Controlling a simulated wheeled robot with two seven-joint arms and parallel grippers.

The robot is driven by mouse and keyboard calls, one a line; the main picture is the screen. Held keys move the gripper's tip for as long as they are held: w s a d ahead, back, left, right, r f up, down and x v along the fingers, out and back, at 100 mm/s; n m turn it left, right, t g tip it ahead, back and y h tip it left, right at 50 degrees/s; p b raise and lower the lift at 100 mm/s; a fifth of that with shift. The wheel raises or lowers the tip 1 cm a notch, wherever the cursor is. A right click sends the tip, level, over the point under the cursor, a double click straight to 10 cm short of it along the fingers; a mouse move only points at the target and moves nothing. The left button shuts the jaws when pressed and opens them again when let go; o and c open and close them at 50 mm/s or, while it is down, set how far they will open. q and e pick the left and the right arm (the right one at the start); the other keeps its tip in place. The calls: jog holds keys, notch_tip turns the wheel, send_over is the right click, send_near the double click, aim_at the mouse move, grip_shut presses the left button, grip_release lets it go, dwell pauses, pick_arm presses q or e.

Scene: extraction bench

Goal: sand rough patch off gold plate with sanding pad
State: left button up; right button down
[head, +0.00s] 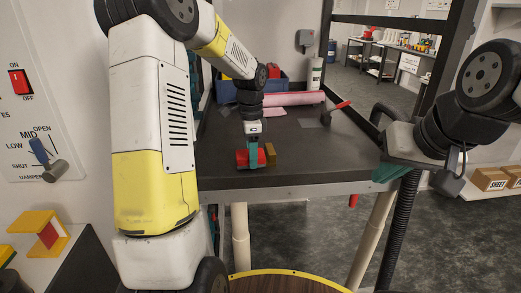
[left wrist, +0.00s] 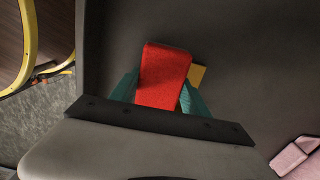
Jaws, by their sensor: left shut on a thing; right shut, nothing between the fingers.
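My left gripper (head: 250,163) is shut on a red sanding pad (head: 243,158), low over the dark bench near its front edge. In the left wrist view the red pad (left wrist: 163,78) sits between the teal fingers. The gold plate (head: 270,153) is just right of the pad; in the left wrist view a corner of the plate (left wrist: 198,75) shows beside and partly behind the pad. I cannot tell whether pad and plate touch. The rough patch is not visible. My right gripper (head: 393,173) is shut and empty at the bench's right front corner.
The bench (head: 325,160) is mostly bare. A pink roll (head: 295,98), a blue bin (head: 270,86) and pink sheets lie at its back. A red-handled tool (head: 340,105) is at the right. A dark frame post rises at the right side. A switch panel is at far left.

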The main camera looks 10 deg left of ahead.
pick_arm(q)
jog(key=shift+s+a, duration=0.2)
jog(key=shift+a, duration=0.4)
jog(key=shift+s+a, duration=0.2)
jog(key=shift+a, duration=0.4)
jog(key=shift+d, duration=0.15)
jog(key=shift+w+d, duration=0.25)
jog(key=shift+d, duration=0.4)
jog(key=shift+w+d, duration=0.25)
jog(key=shift+d, duration=0.35)
jog(key=shift+s+a, duration=0.25)
jog(key=shift+a, duration=0.45)
jog(key=shift+s+a, duration=0.25)
jog(key=shift+a, duration=0.45)
jog(key=shift+w+d, duration=0.25)
jog(key=shift+d, duration=0.5)
jog(key=shift+w+d, duration=0.25)
jog(key=shift+d, duration=0.45)
jog(key=shift+r, duration=0.1)
jog(key=shift+r, duration=4.45)
